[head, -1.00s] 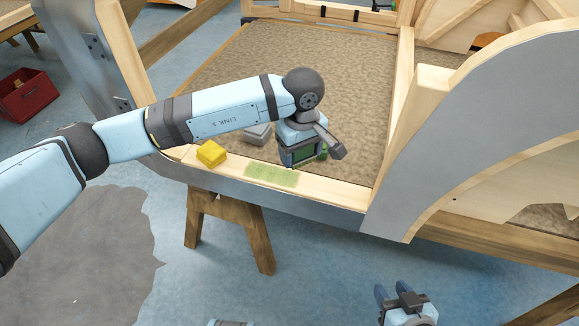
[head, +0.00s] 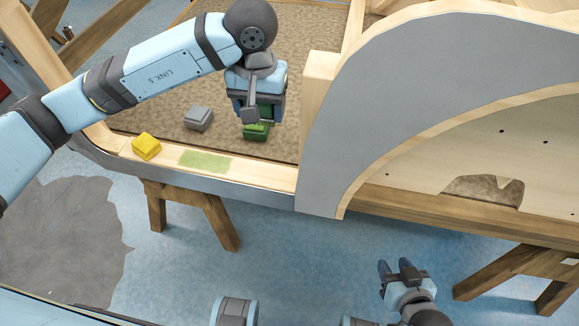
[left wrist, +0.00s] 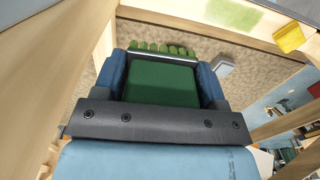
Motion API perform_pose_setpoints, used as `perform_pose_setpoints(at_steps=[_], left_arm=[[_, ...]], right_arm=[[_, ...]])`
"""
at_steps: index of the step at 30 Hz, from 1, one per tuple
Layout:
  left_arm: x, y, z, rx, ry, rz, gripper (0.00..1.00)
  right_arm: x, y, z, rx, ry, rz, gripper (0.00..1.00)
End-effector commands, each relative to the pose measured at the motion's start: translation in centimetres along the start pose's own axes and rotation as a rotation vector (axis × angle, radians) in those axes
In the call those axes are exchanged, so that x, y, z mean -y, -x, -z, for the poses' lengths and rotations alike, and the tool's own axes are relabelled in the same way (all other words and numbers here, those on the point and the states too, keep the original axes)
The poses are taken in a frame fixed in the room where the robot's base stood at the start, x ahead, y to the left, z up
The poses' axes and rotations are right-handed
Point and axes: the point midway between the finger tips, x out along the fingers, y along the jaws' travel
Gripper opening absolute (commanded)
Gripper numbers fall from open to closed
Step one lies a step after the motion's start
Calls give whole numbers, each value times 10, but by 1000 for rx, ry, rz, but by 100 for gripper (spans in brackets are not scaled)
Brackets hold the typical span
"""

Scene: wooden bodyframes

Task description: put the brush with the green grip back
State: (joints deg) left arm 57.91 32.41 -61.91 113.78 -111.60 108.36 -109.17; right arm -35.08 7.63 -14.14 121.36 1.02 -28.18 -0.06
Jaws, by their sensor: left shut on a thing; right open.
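The green-gripped brush (head: 256,131) is held in my left gripper (head: 258,114). In the left wrist view, its green grip (left wrist: 160,83) sits between the two blue fingers, with a row of green bristles (left wrist: 162,48) beyond. The gripper hangs over the brown floor panel, behind and right of a pale green patch (head: 205,160) on the front wooden rail. The patch also shows in the left wrist view (left wrist: 234,14). I cannot tell whether the brush touches the panel. My right gripper (head: 402,272) is open and empty, low in front of the frame.
A yellow block (head: 146,147) sits on the rail, left of the patch. A grey block (head: 198,118) lies on the brown panel (head: 160,117) behind the rail. A wooden post (head: 315,110) and large grey arched panel (head: 400,95) stand close right of the gripper.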

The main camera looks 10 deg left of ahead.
Motion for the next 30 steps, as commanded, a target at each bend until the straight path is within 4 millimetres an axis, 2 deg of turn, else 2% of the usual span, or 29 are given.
perform_pose_setpoints(at_steps=[2,5,8,18,21,30], left_arm=[[4,3,-2,-1,-18,2,46],[5,-5,-4,2,-28,2,46],[5,-26,-5,5,-30,2,46],[5,-117,-5,4,-28,2,46],[4,-136,-4,2,-28,1,46],[5,-161,-4,0,-27,2,46]], right_arm=[[0,0,-1,5,-1,0,43],[1,-2,-4,9,-3,-1,43],[1,-2,-5,8,-3,-1,43],[1,-2,1,-8,0,-1,43],[1,-1,2,-12,1,-1,43],[1,-2,0,-9,3,-1,43]])
